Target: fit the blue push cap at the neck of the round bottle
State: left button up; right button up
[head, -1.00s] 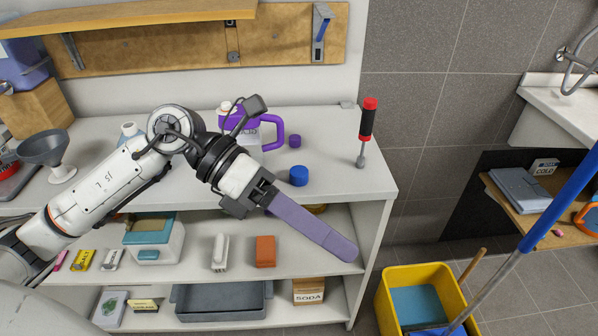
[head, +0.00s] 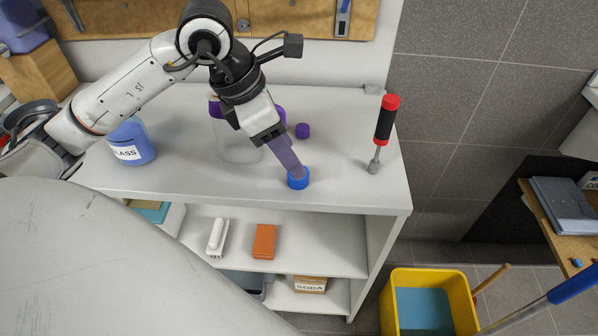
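The blue push cap (head: 298,180) sits on the white worktop near its front edge. My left gripper (head: 296,172) points down at it, and its purple fingertips overlap the cap's top in the picture. The fingers show as one narrow shape, so I cannot tell whether they are open or shut, or whether they grip the cap. A blue bottle labelled "GLASS" (head: 133,146) stands at the left of the worktop, probably the round bottle; my arm hides its neck. My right gripper is not in view.
A pale jug (head: 238,147) with purple parts stands behind my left gripper, partly hidden. A small purple cap (head: 302,130) lies behind the blue cap. A red-and-black handled tool (head: 384,125) stands at the right. The worktop (head: 340,155) between is clear.

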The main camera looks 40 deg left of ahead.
aim_at(302, 184)
pick_arm(q)
jog(key=x, duration=0.5)
jog(key=shift+s+a+f, duration=0.2)
jog(key=shift+a, duration=0.1)
jog(key=c, duration=1.1)
jog(key=shift+r, duration=0.1)
